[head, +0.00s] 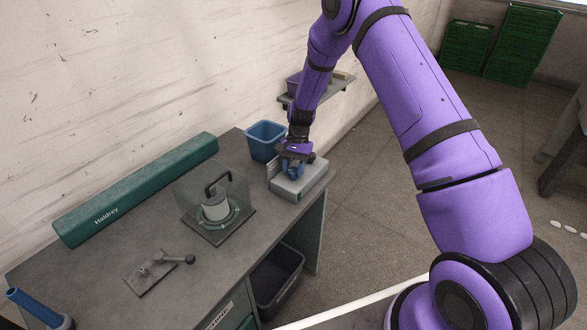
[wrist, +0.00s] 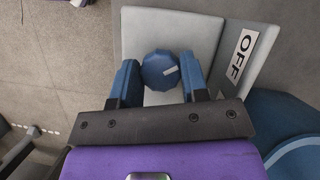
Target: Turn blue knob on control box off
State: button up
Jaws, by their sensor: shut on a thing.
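The control box (head: 307,182) is a pale grey box at the far right end of the workbench. In the wrist view, its light panel (wrist: 195,32) carries a round blue knob (wrist: 157,66) with a white pointer mark. The mark points right, toward the white OFF label (wrist: 240,55) on the box's right side. My gripper (head: 292,172) is over the box, with its blue fingers on either side of the knob, shut on it. In the head view my gripper mostly hides the knob.
A blue bin (head: 265,140) stands close to the left of the box. A clear-guarded machine with a black handle (head: 215,180) and a long green Haldrey housing (head: 140,190) are on the bench (head: 105,265). A wall shelf (head: 335,88) is behind my forearm.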

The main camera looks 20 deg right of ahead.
jog(key=o, duration=0.9)
jog(key=shift+o, duration=0.2)
jog(key=shift+r, duration=0.1)
jog(key=v, duration=1)
jog(key=shift+r, duration=0.3)
jog(key=shift+d, duration=0.1)
